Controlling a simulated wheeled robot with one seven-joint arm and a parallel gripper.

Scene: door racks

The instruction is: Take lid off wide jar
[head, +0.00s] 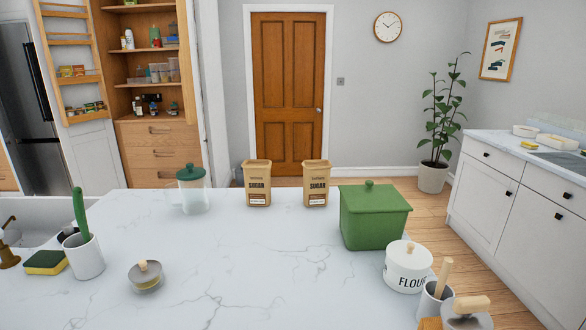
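My gripper is not in view. I cannot tell for sure which vessel is the wide jar. A white jar marked FLOUR (405,273) stands at the right of the marble counter, with a white knobbed lid (408,251) seated on it. A clear glass vessel (194,199) with a green lid (190,173) on top stands at the back left. A low grey round piece with a wooden knob (146,277) sits at the front left. A grey-topped item with a wooden handle (466,314) is cut off at the bottom right.
The counter (250,265) is clear in the middle. Two sugar packets (257,185) (316,185) stand at the back, left of a green lidded box (374,222). A white utensil pot (84,258) and sponge (45,262) are left; another pot (432,302) is right.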

